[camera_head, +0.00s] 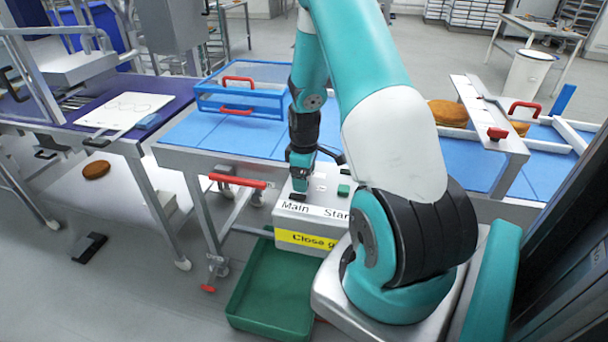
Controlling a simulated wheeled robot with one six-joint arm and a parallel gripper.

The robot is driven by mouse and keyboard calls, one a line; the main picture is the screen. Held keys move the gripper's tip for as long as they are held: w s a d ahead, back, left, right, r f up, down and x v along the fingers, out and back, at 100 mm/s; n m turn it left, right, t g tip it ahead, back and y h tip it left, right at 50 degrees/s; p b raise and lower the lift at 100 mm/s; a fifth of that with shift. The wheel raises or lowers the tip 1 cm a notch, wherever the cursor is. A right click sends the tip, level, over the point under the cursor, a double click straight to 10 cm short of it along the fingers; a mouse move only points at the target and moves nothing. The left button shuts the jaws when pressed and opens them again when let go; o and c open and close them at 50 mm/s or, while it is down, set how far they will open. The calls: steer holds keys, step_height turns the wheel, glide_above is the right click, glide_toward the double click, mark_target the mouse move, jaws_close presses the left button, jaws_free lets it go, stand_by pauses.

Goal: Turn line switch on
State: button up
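A light grey control box (318,188) stands in front of the blue conveyor. Its front edge reads "Main" and "Star…", cut off by my arm, with a yellow label (305,240) below reading "Close g…". A small black switch part (297,197) sits above "Main", and a green button (343,190) sits above "Star…". My gripper (300,184) points down just over the black part. I cannot tell whether it touches it or whether its fingers are open. The switch's position is hidden or too small to read.
A blue guard frame with red handles (240,98) stands on the conveyor (215,135) behind. A green crate (272,295) is on the floor in front. A table with a paper sheet (125,110) is at left; a brown round (96,170) lies below it. Brown rounds (448,113) are at right.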

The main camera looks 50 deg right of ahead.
steer(key=c, duration=0.8)
steer(key=shift+m, duration=0.4)
steer(key=m+b, duration=0.1)
steer(key=m, duration=0.2)
steer(key=shift+m, duration=0.3)
steer(key=m+b, duration=0.1)
steer(key=m, duration=0.8)
steer(key=shift+b, duration=0.3)
steer(key=shift+m, duration=2.3)
steer(key=o, duration=0.9)
